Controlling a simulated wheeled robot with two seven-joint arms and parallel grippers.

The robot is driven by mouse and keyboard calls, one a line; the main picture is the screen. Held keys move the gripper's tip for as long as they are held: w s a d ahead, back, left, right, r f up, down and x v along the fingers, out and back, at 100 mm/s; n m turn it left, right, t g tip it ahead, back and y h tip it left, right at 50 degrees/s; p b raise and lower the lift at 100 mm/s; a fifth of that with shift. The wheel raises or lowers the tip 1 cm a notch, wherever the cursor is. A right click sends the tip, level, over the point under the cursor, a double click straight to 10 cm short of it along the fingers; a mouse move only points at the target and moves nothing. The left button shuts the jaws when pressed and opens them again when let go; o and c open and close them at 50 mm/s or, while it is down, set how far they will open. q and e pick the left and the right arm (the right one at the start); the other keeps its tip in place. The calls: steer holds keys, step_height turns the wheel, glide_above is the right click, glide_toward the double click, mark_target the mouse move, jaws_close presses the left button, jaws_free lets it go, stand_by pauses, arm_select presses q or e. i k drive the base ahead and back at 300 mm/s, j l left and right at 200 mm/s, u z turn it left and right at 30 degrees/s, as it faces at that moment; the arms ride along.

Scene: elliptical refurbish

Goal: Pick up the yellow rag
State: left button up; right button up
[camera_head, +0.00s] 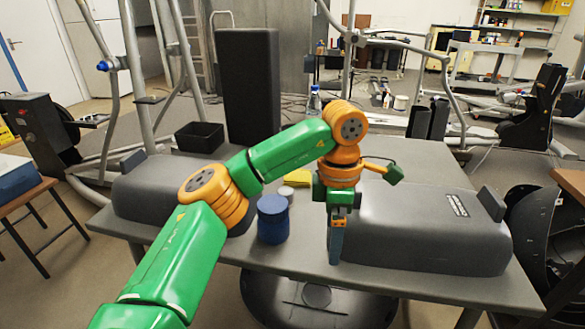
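A small flat yellow thing, probably the yellow rag (298,178), lies on the grey table (310,268) behind the blue container. My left arm comes in from the lower left and passes over the table. My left gripper (337,245) points down, to the right of the yellow thing and nearer the camera. Its fingers overlap in this view, so I cannot tell how far apart they are. I see nothing held in it. My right gripper is not in view.
A blue container (273,222) and a small grey round piece (286,192) stand left of the gripper. Large grey housings lie at the right (430,235) and left (148,200). A bottle (314,103) and a black bin (200,137) stand farther back.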

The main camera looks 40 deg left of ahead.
mark_target(301, 178)
steer(key=i+j, duration=0.25)
steer(key=j, duration=0.15)
steer(key=i+j, duration=0.2)
steer(key=j, duration=0.15)
steer(key=i+j, duration=0.25)
steer(key=j, duration=0.15)
